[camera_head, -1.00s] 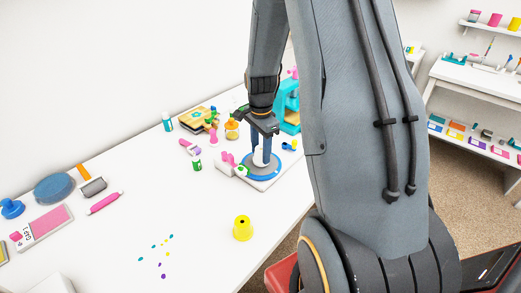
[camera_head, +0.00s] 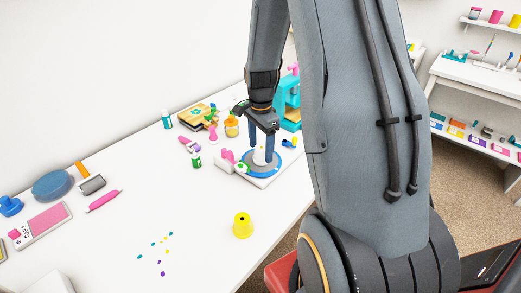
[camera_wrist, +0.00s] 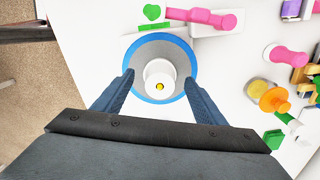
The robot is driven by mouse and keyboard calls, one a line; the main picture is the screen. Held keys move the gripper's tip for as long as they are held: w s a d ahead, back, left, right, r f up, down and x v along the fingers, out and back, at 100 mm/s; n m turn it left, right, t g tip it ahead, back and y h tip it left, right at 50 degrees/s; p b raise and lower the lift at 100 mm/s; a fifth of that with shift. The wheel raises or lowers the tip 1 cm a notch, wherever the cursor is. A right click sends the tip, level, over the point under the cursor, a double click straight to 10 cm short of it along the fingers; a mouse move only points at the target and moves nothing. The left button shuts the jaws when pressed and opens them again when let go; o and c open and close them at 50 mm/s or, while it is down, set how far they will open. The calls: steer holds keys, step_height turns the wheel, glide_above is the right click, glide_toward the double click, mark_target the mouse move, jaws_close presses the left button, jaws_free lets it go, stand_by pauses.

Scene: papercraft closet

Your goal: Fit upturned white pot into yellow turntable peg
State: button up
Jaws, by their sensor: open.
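The upturned white pot (camera_wrist: 153,72) stands on the turntable (camera_wrist: 182,56), a grey disc with a blue rim. The yellow peg tip (camera_wrist: 159,87) shows in the hole at the pot's top, near its middle. In the head view the pot (camera_head: 259,156) looks upright on the turntable (camera_head: 277,163), partly hidden by my fingers. My gripper (camera_wrist: 159,74) is open, one finger on each side of the pot with gaps between. In the head view my gripper (camera_head: 262,149) points down over the pot. The pot's lower rim is hard to see.
A yellow cup (camera_head: 242,226) stands upturned in the front. A pink tool (camera_wrist: 202,18) and green pieces (camera_wrist: 152,12) lie close to the turntable. A teal machine (camera_head: 287,98) stands behind. The front-left table has free room around small coloured dots.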

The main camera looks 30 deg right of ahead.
step_height(320, 180, up, 7)
steer(key=shift+f+b, duration=0.15)
steer(key=shift+b, duration=0.5)
steer(key=s+a+r+n+t, duration=0.1)
steer(key=s+a+n, duration=1.3)
steer(key=n, duration=0.3)
steer(key=shift+s+a+r, duration=0.35)
steer(key=shift+s+a, duration=0.05)
steer(key=shift+s, duration=0.2)
